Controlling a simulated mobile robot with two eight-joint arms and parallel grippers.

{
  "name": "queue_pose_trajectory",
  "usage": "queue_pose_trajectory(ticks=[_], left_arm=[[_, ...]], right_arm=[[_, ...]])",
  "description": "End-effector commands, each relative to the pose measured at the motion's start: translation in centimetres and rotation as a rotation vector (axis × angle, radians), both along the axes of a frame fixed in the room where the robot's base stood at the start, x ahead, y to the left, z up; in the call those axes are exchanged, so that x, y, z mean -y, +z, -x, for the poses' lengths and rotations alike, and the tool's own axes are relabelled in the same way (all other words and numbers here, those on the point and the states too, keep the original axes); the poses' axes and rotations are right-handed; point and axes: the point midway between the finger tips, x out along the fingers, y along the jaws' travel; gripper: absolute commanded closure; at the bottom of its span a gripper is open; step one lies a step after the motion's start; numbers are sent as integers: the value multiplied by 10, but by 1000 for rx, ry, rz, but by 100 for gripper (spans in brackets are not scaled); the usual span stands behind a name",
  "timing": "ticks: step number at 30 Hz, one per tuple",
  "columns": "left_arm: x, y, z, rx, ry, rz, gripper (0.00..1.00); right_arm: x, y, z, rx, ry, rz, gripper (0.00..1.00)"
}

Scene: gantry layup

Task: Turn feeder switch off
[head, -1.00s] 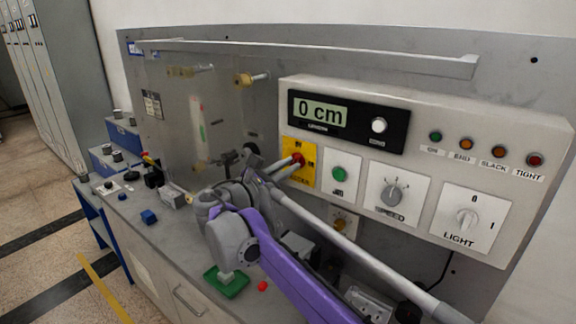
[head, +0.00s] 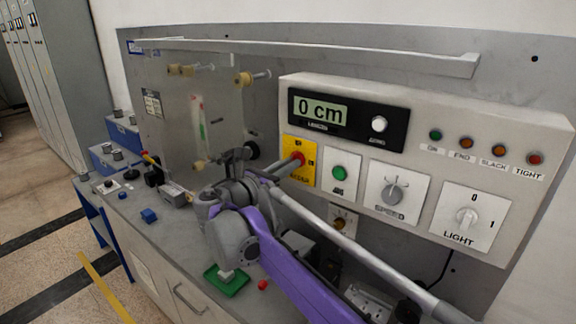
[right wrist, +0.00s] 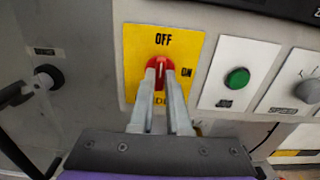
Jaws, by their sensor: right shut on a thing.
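The feeder switch is a red knob (head: 300,157) on a yellow plate (head: 309,178) at the left end of the control panel. In the right wrist view the knob (right wrist: 160,64) sits below the word OFF, with ON to its right. Its pale pointer line looks about upright, toward OFF. My right gripper (head: 293,163) reaches the knob from the left in the head view. In the right wrist view its two fingers (right wrist: 162,76) are shut on the knob's sides and hide its lower part. My left gripper is not in view.
A green button (head: 339,173), a speed dial (head: 393,193) and a light switch (head: 467,218) sit to the right on the panel. The display (head: 318,109) reads 0 cm. A long rail (head: 320,51) runs above. A green tray (head: 222,287) lies on the bench below my arm.

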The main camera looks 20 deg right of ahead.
Motion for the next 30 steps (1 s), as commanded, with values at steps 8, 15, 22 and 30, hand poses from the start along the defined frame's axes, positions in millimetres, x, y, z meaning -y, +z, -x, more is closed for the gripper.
queue_pose_trajectory(ticks=[8,15,22,30], left_arm=[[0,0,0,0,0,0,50],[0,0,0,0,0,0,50],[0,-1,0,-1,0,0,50],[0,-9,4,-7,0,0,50]], right_arm=[[0,-1,0,-1,0,0,80],[0,0,0,-1,0,-1,55],[-2,0,1,0,1,-1,55],[-37,-2,27,-1,5,-1,55]])
